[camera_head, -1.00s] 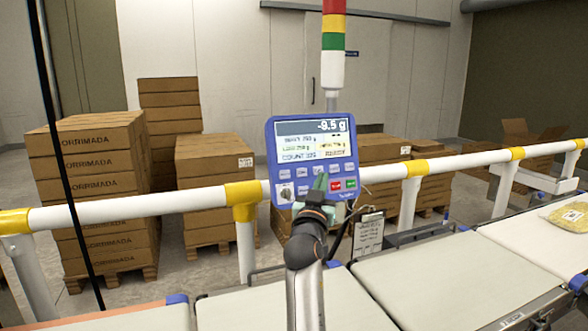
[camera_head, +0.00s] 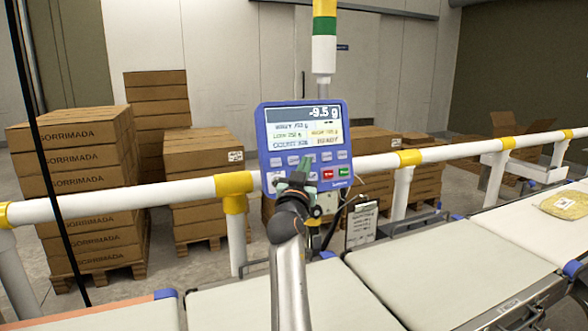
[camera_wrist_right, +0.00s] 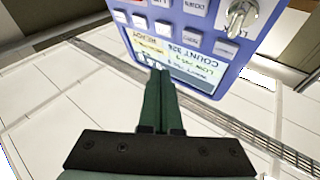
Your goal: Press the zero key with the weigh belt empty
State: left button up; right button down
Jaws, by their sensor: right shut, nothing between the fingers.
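The blue weigher panel (camera_head: 256,135) stands upright behind the belts. Its display (camera_head: 305,127) reads -9.5 g. Two rows of keys sit below, with a red key (camera_head: 327,174) and a green key (camera_head: 343,172); I cannot read which is the zero key. My right gripper (camera_head: 306,162) has its green fingers together and empty, in front of the middle keys and hiding some. In the right wrist view the fingertips (camera_wrist_right: 160,73) overlap the display's edge near the keys (camera_wrist_right: 181,35); contact cannot be told. The visible belt sections (camera_head: 445,265) in front are bare. My left gripper is out of view.
A yellow package (camera_head: 566,204) lies on the far right belt. A white and yellow rail (camera_head: 130,199) runs behind the belts. A metal switch knob (camera_wrist_right: 238,16) sticks out of the panel. Stacked cartons (camera_head: 70,165) stand behind the rail.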

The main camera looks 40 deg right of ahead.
aim_at(293, 160)
pick_arm(q)
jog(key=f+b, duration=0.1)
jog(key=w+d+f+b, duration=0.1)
jog(key=b, duration=0.1)
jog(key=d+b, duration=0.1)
jog(key=b, duration=0.1)
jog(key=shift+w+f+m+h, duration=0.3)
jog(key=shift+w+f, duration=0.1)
pick_arm(e)
jog(key=w, duration=0.1)
jog(key=w+d+f, duration=0.1)
jog(key=w, duration=0.2)
jog(key=shift+w+d+f, duration=0.25)
jog(key=shift+w+d, duration=0.05)
pick_arm(q)
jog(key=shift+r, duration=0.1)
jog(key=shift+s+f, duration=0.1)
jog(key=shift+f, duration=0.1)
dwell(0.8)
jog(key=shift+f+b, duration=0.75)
jog(key=shift+b, duration=0.2)
pick_arm(e)
jog(key=shift+w+d, duration=0.15)
jog(key=shift+w, duration=0.25)
